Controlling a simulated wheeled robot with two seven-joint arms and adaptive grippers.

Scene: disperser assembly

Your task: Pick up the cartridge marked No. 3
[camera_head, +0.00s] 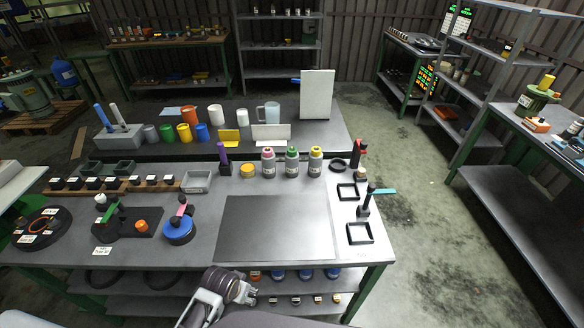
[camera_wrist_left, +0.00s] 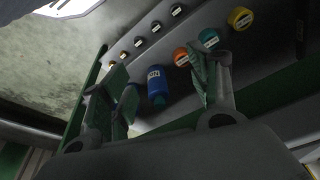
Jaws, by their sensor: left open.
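No cartridge marking is legible, so I cannot tell which one is No. 3. In the left wrist view, a blue labelled cylinder (camera_wrist_left: 157,85) shows between the fingers of my open left gripper (camera_wrist_left: 163,98), with clear space on both sides. Orange (camera_wrist_left: 182,57), teal (camera_wrist_left: 209,39) and yellow (camera_wrist_left: 240,18) round labelled pieces lie beyond it. Small dark labelled pieces (camera_wrist_left: 156,27) form a row beside them. In the head view my left gripper (camera_head: 243,291) is at the bench's front edge, by the lower shelf. My right gripper is out of view.
The lower shelf (camera_head: 228,304) holds blue pieces (camera_head: 305,274) and a front row of small labelled pieces (camera_head: 295,299). The bench top above has a bare dark mat (camera_head: 275,228). Bottles with pink, green and yellow tops (camera_head: 292,162) stand behind the mat.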

